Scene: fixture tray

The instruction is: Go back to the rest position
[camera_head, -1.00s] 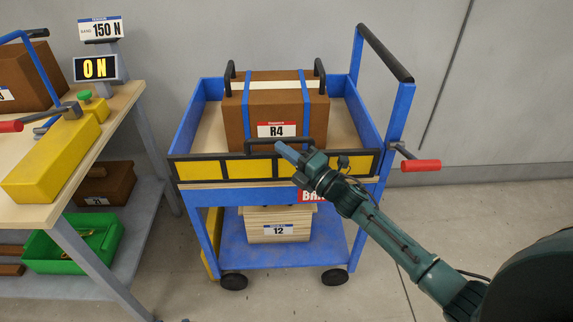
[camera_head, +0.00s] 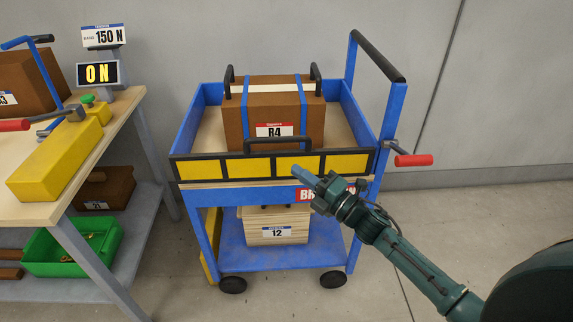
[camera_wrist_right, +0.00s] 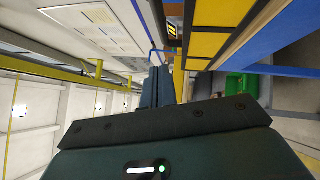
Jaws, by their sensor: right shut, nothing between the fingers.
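My right gripper (camera_head: 318,180) is shut and empty in the head view. It is in front of the blue cart's yellow front panel, near its lower right part. In the right wrist view its blue-grey fingers (camera_wrist_right: 156,88) are together, with the yellow panel close on the right. The blue cart (camera_head: 280,262) carries a brown box labelled R4 (camera_head: 262,93) with blue straps on its top tray. My left gripper is not in view.
A pale box labelled 12 (camera_head: 276,234) sits on the cart's lower shelf. A red-ended handle (camera_head: 414,160) sticks out at the cart's right. A workbench with a yellow block (camera_head: 55,160) stands left; a green bin (camera_head: 70,262) is below. Floor to the right is clear.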

